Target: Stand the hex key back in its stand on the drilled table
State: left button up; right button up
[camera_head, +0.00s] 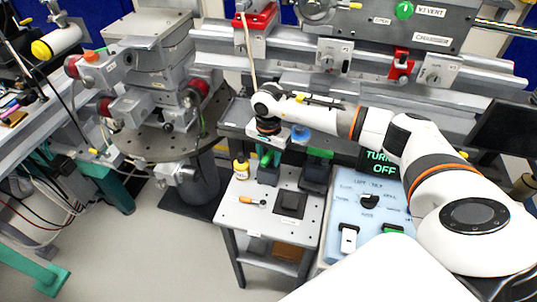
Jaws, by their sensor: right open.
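My right gripper (269,147) hangs over the back of the small grey table (258,226), pointing down. It is open, and no object shows between its fingers, though they are small and partly lost against the dark and green parts behind. A small tool with an orange handle (250,200) lies flat on the table's front left; it may be the hex key, but I cannot tell surely. A dark square block or tray (290,204) sits to its right. Dark and green fixtures (317,170) stand at the table's back; which one is the stand is unclear. My left gripper is out of view.
A yellow bottle (241,169) stands at the table's back left edge. A round drilled plate (150,146) carries a stage at left. A control panel (366,215) adjoins on the right. A rail (360,85) with instruments runs behind. Open floor lies front left.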

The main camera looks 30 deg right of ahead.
notch_tip(320, 180, up, 12)
jog(key=b, duration=0.1)
dwell(0.5)
jog(key=shift+s+f, duration=0.1)
